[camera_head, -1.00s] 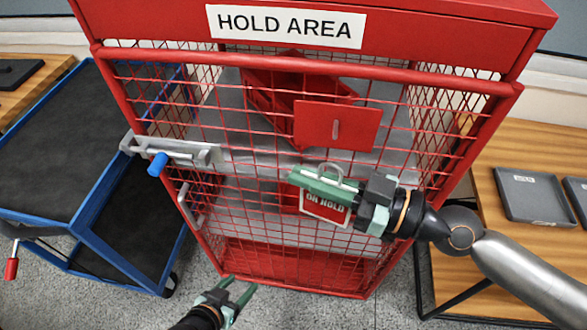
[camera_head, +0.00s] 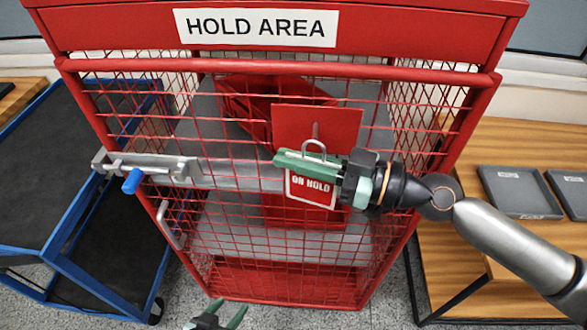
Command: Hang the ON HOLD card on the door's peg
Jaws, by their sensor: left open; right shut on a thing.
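The ON HOLD card (camera_head: 312,190) is red and white with a wire loop at its top. My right gripper (camera_head: 310,162) is shut on it and holds it upright in front of the red mesh door. The door's peg (camera_head: 315,131) is a small grey pin on a red plate (camera_head: 338,124). The card's loop is just below the peg and looks apart from it; the depth gap is hard to tell. My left gripper (camera_head: 226,312) is open and empty at the bottom edge, low in front of the cage.
A grey latch with a blue handle (camera_head: 132,181) and a door pull (camera_head: 170,226) are on the cage's left side. A blue cart (camera_head: 75,255) stands at left. A wooden table (camera_head: 515,150) with grey trays (camera_head: 518,190) stands at right.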

